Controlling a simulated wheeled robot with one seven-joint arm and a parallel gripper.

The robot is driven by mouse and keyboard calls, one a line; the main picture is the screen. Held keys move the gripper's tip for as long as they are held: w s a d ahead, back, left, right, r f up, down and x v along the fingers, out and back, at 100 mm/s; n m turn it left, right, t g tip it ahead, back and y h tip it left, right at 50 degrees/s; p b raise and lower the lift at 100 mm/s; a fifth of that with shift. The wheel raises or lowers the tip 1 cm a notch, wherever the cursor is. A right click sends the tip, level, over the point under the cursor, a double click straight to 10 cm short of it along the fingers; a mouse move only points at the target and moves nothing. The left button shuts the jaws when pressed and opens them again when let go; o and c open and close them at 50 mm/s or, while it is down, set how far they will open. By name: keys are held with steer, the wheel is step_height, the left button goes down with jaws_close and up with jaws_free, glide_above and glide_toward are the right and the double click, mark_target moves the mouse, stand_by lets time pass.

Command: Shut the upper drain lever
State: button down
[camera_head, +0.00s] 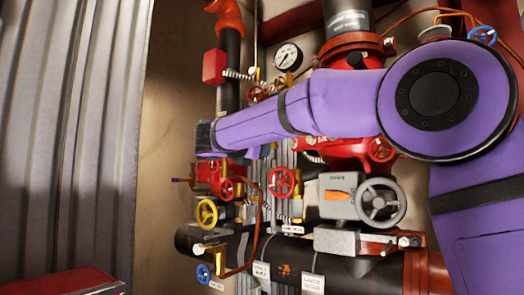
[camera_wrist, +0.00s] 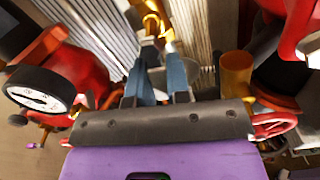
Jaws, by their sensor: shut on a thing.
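In the wrist view my gripper (camera_wrist: 161,57) reaches away from me with its two blue-grey fingers close together. It is shut on a thin part at a yellow, brass-coloured fitting (camera_wrist: 152,22), which I take to be the upper drain lever. The fingers cover most of the held part, so I cannot tell the lever's angle. In the head view my purple arm crosses in front of the riser, and the fingers and held part are hidden behind it.
A pressure gauge (camera_head: 288,57) stands above my arm; a gauge also shows close at left in the wrist view (camera_wrist: 38,92). Below are a red handwheel (camera_head: 281,182), a yellow handwheel (camera_head: 207,213) and a grey gearbox handwheel (camera_head: 381,203). A corrugated panel (camera_head: 70,130) fills the left.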

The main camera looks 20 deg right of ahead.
steer(key=m, duration=0.2)
steer(key=w+m, duration=0.1)
steer(key=shift+a+r+m, duration=0.2)
steer(key=shift+a+m, duration=0.15)
steer(key=shift+m, duration=0.05)
steer(key=shift+w+a+r+m, duration=0.2)
steer(key=shift+r+m, duration=0.3)
steer(key=shift+m, duration=1.45)
steer(key=shift+w+a+r+m, duration=0.2)
steer(key=shift+r+m, duration=0.3)
steer(key=shift+m, duration=1.4)
steer(key=shift+w+a+r+m, duration=0.1)
steer(key=shift+w+r+m, duration=0.3)
steer(key=shift+m, duration=1.55)
steer(key=shift+s+r, duration=0.15)
steer(key=c, duration=1.1)
jaws_free()
steer(key=v, duration=1)
steer(key=shift+s+a, duration=0.25)
steer(key=shift+a, duration=0.05)
